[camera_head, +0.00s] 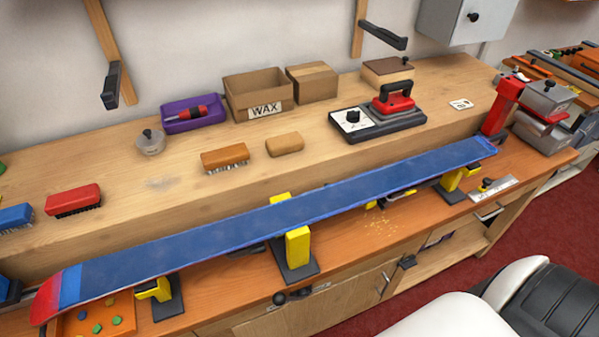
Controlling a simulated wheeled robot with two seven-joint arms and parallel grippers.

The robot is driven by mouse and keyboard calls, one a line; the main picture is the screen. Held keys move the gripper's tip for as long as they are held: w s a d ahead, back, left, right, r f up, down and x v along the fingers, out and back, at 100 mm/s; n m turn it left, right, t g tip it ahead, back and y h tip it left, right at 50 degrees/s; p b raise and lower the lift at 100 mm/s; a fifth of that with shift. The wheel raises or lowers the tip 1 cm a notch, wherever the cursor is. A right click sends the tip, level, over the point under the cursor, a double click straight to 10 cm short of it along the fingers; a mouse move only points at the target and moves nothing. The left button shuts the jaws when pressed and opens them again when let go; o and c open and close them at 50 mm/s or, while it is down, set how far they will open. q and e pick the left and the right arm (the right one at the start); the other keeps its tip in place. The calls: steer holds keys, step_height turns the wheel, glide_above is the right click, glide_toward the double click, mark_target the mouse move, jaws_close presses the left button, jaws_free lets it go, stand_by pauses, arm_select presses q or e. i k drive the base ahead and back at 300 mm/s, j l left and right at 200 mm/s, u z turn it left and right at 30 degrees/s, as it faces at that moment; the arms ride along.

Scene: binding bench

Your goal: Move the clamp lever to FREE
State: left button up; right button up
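A black ball-ended lever (280,298) sits at the front edge of the bench, below the middle yellow clamp, and looks like the clamp lever. Its ball points left, and a small pale label (320,287) is to its right; the writing is too small to read. A long blue ski or board (270,214) lies across the yellow clamp supports, with a red tip at the left. The middle yellow clamp (298,247) stands against its near edge. Neither of my grippers shows in this view.
On the raised back shelf stand brushes (225,157), a wax box (258,95) and a red-handled iron (393,98). A red vise (502,108) is at the right end. An orange tray (98,317) is at lower left. White and black parts of mine fill the lower right.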

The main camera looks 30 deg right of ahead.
mark_target(279, 298)
steer(key=l+z, duration=0.1)
steer(key=z, duration=0.6)
steer(key=k+l, duration=0.45)
steer(key=k, duration=0.15)
steer(key=j+z, duration=0.05)
